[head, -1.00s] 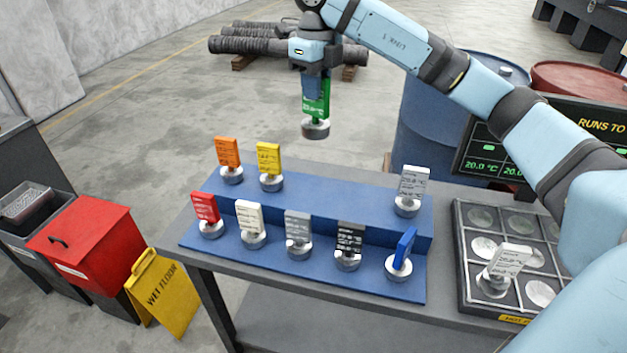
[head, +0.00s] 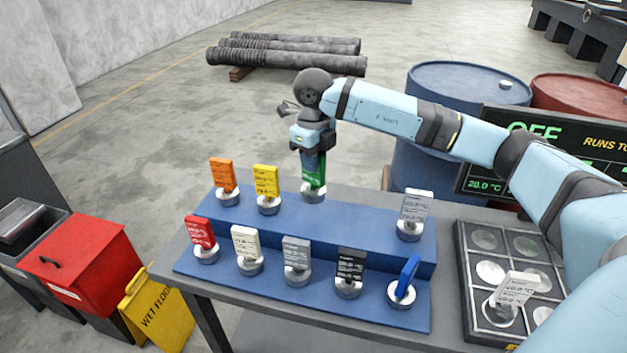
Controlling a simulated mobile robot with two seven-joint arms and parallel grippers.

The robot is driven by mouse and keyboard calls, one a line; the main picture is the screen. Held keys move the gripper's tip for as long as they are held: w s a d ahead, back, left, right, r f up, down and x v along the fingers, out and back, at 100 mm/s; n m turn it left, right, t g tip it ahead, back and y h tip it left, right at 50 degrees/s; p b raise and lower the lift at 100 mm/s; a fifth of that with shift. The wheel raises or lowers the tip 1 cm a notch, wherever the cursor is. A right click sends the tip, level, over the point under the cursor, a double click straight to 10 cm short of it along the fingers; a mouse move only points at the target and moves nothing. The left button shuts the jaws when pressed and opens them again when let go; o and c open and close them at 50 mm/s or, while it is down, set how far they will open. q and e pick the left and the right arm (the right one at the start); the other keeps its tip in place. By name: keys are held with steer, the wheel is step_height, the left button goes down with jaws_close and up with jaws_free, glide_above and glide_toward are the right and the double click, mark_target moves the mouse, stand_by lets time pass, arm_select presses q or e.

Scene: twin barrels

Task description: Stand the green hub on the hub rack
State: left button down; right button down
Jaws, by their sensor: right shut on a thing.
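The green hub (head: 313,176) is a green tag on a round silver base, upright in the head view. My right gripper (head: 313,155) is shut on the upper part of its tag. The hub's base is at the upper step of the blue hub rack (head: 355,232), between the yellow hub (head: 266,189) and a white hub (head: 414,215). The base looks on or just above the step; I cannot tell if it touches. My left gripper is not in view.
An orange hub (head: 223,181) stands on the upper step. Red (head: 203,238), white, grey, black and blue (head: 404,283) hubs stand on the lower step. A metal tray (head: 463,275) at the right holds another white hub. Barrels (head: 452,85) stand behind the table.

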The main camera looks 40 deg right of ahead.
mark_target(314, 182)
step_height(314, 182, down, 6)
steer(key=shift+r, duration=0.15)
stand_by(0.4)
steer(key=shift+f, duration=0.2)
steer(key=c, duration=1.5)
jaws_free()
steer(key=shift+f, duration=0.2)
steer(key=o, duration=0.5)
steer(key=shift+c, duration=0.2)
steer(key=shift+r, duration=0.1)
